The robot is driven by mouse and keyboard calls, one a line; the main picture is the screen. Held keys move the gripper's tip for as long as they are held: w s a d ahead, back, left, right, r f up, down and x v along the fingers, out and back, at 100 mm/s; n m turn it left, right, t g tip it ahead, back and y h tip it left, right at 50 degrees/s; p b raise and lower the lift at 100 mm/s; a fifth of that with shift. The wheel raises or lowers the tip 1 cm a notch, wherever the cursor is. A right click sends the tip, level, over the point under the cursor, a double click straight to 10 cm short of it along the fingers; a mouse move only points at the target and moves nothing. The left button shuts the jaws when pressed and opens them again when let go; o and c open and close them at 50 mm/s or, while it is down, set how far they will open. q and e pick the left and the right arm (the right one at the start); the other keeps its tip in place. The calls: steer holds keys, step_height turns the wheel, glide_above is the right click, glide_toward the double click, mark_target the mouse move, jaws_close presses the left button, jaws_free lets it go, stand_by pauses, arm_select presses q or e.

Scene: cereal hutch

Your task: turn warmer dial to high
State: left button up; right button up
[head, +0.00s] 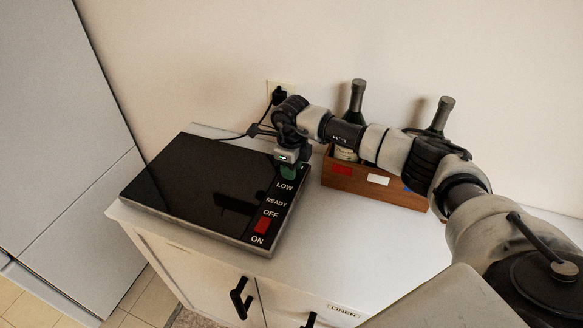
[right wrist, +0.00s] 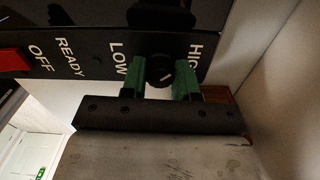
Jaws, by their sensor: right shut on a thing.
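The warmer (head: 198,180) is a flat black plate on the white cabinet top. Its right-hand strip reads LOW, READY, OFF and ON. The round black dial (right wrist: 160,72) sits between the LOW and HIGH labels in the right wrist view, with a pale pointer line on its face. My right gripper (head: 288,172) is over the far end of that strip and hides the dial in the head view. Its green fingers (right wrist: 160,80) are on either side of the dial, shut on it. My left gripper is not in view.
A red switch (head: 262,225) is on the strip between OFF and ON. A wooden box (head: 372,186) with dark bottles (head: 355,100) stands right of the warmer, behind my right arm. A black plug (head: 279,96) is in the wall socket. The cabinet top (head: 310,235) in front of the box is clear.

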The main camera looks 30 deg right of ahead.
steer(key=m, duration=0.4)
steer(key=shift+m, duration=2.2)
steer(key=o, duration=0.9)
step_height(320, 180, up, 11)
steer(key=shift+f+b, duration=0.1)
steer(key=shift+b, duration=0.45)
